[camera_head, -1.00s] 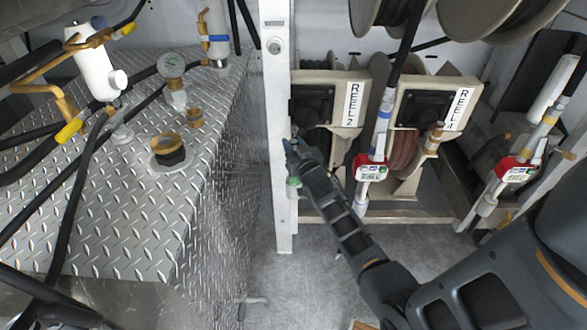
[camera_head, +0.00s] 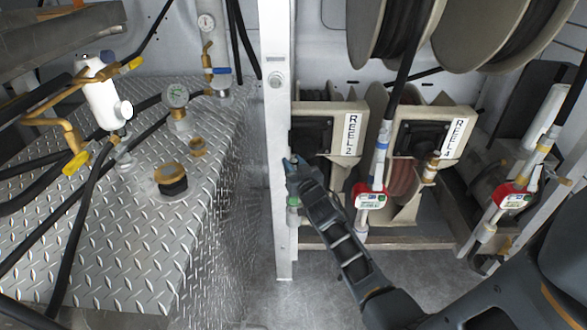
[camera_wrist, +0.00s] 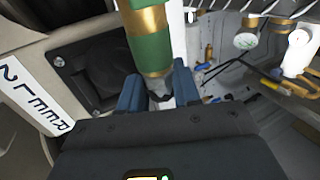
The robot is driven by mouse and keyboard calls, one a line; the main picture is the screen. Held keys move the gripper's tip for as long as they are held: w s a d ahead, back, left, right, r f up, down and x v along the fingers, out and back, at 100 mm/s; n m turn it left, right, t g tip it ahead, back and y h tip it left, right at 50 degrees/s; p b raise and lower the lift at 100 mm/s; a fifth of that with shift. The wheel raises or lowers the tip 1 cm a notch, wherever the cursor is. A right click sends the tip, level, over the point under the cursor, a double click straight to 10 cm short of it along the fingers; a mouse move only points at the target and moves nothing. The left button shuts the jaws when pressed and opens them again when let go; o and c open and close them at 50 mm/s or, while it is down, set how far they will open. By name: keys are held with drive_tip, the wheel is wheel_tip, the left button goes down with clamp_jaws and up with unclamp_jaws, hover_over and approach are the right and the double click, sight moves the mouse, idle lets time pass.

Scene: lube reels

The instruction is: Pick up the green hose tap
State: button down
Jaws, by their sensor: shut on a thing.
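The green hose tap (camera_wrist: 150,40) fills the top centre of the wrist view as an upright cylinder with green and brass-coloured bands. Its narrower lower end sits between the two fingers of my gripper (camera_wrist: 160,92), which is shut on it. In the head view, my gripper (camera_head: 291,165) is beside the white post, left of the REEL 2 box. A small green part of the tap (camera_head: 293,202) shows just below the fingers. My gripper hides most of the rest.
The white post (camera_head: 284,240) stands close left of my gripper. The REEL 2 box (camera_head: 345,115) is just right. Red-and-white meter handles (camera_head: 369,196) hang further right. A diamond-plate deck (camera_head: 120,230) with gauges and hoses lies left.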

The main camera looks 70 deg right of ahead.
wheel_tip(320, 180, up, 5)
drive_tip(key=p, duration=0.2)
drive_tip(key=shift+f+p, duration=0.2)
drive_tip(key=shift+p, duration=0.15)
drive_tip(key=shift+r, duration=0.8)
